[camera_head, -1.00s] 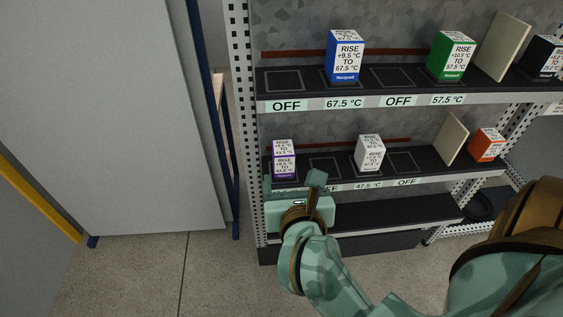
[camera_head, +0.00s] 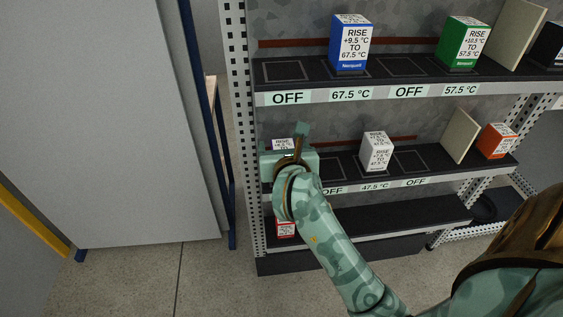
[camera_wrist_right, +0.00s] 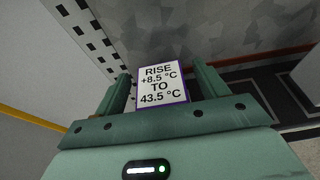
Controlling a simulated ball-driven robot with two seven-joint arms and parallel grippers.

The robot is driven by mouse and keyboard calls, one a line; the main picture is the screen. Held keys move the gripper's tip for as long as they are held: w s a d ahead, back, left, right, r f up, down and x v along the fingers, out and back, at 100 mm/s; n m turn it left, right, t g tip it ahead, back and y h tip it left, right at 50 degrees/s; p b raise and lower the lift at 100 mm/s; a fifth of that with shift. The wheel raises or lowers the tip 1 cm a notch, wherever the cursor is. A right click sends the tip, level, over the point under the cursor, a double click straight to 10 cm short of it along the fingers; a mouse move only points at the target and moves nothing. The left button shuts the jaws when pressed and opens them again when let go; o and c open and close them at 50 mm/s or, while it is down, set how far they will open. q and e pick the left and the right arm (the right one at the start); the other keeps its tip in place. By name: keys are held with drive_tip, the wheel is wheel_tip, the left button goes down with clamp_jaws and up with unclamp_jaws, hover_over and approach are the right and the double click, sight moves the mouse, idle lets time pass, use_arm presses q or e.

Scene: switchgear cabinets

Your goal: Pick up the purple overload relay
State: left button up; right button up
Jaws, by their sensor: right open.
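The purple overload relay (camera_head: 283,143) stands at the left end of the middle shelf. In the head view only the top of its white label shows above my right gripper (camera_head: 290,158). In the right wrist view the relay (camera_wrist_right: 162,84) shows its white face with a purple edge, reading RISE +8.5 °C TO 43.5 °C. My right gripper (camera_wrist_right: 160,92) is open, with one finger on each side of the relay. Whether the fingers touch it cannot be told. My left gripper is not in view.
A white relay (camera_head: 377,152) and an orange relay (camera_head: 496,140) stand farther right on the same shelf. A blue relay (camera_head: 349,43) and a green relay (camera_head: 464,43) are on the shelf above. A perforated upright (camera_head: 243,130) is close on the left. A red-labelled box (camera_head: 286,228) sits below.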

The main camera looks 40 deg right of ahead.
drive_tip(key=shift+r, duration=0.1)
drive_tip(key=c, duration=1.2)
